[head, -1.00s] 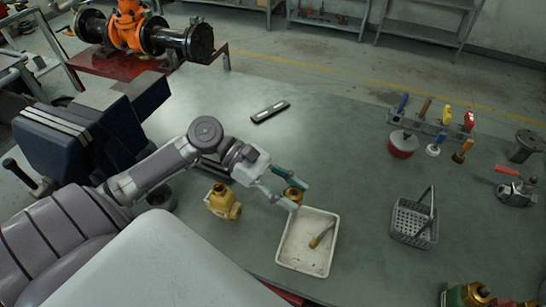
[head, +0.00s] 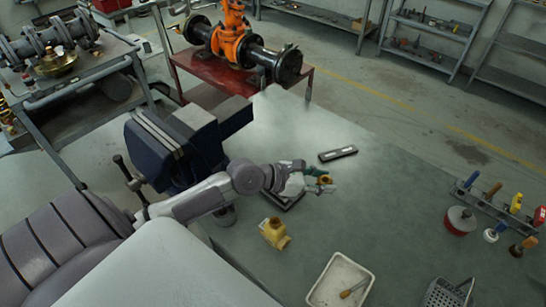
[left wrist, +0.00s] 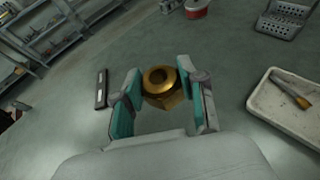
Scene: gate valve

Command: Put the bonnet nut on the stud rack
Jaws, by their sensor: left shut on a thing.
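A brass bonnet nut (left wrist: 162,86) with a round hole through it is held between the teal fingertips of my left gripper (left wrist: 158,92) in the left wrist view. In the head view my left gripper (head: 324,184) holds the nut (head: 325,179) above the bench, between a dark bar (head: 338,153) and a brass valve body (head: 275,233). I cannot tell for sure which thing is the stud rack. A dark flat piece (head: 290,201) shows partly under my left gripper. My right gripper is not in view.
A blue vise (head: 185,148) stands left of my left gripper. A white tray (head: 322,296) with a brush and a grey basket (head: 440,295) are at the front. A tool rack (head: 490,204) and a red tin (head: 460,221) stand at right. The middle bench is clear.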

